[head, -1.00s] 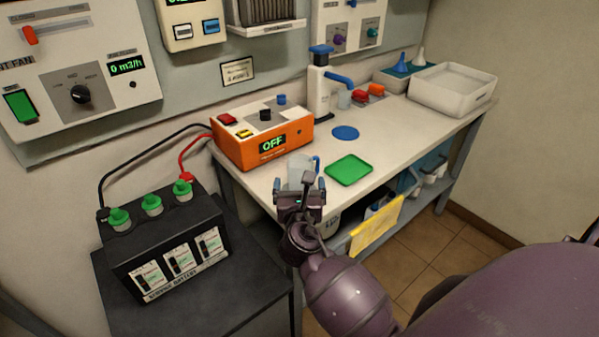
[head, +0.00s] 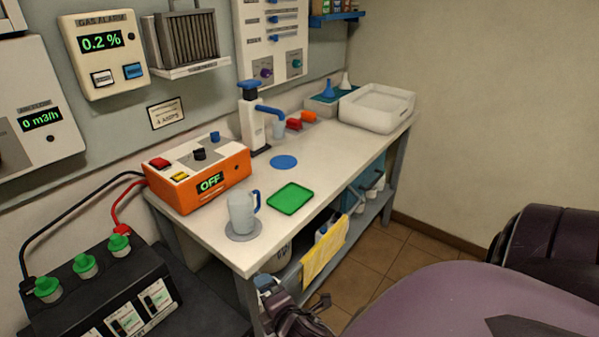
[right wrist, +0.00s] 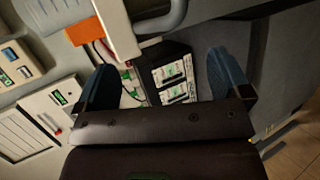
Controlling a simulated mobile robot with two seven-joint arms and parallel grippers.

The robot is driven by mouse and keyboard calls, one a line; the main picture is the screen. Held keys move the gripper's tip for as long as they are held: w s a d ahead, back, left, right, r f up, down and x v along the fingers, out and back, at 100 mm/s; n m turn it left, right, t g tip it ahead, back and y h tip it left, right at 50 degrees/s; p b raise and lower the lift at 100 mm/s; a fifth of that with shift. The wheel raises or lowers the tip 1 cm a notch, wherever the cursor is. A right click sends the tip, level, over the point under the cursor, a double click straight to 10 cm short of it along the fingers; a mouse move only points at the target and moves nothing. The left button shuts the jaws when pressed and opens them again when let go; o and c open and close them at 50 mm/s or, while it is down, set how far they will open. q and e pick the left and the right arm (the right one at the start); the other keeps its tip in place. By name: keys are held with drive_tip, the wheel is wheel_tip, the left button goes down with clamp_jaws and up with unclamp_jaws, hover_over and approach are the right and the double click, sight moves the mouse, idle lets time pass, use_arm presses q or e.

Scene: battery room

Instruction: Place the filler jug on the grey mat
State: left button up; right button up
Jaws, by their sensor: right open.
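The filler jug (head: 241,211), pale and translucent with a blue handle on its right, stands upright on the round grey mat (head: 243,237) near the front left corner of the bench. The mat's rim shows around the jug's base. My right gripper (head: 268,288) is below and in front of the bench's front edge, apart from the jug. In the right wrist view it is open (right wrist: 165,82), with nothing between its fingers. The left gripper is not in view.
A green tray (head: 290,198) and a blue disc (head: 284,162) lie right of the jug. The orange charger (head: 198,175) stands behind it. A dispenser (head: 253,120) and a white basin (head: 377,107) are farther back. A yellow cloth (head: 325,252) hangs at the front.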

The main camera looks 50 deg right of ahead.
drive_tip(key=s+f+m+y, duration=0.1)
drive_tip(key=s+f+m, duration=0.2)
drive_tip(key=s+m, duration=0.2)
drive_tip(key=s+a+f+m+g+y, duration=0.1)
drive_tip(key=s+f+m+y, duration=0.1)
drive_tip(key=s+m, duration=0.3)
drive_tip(key=shift+s+a+f+m, duration=0.3)
drive_tip(key=shift+s+f+m, duration=0.15)
drive_tip(key=shift+m, duration=1.85)
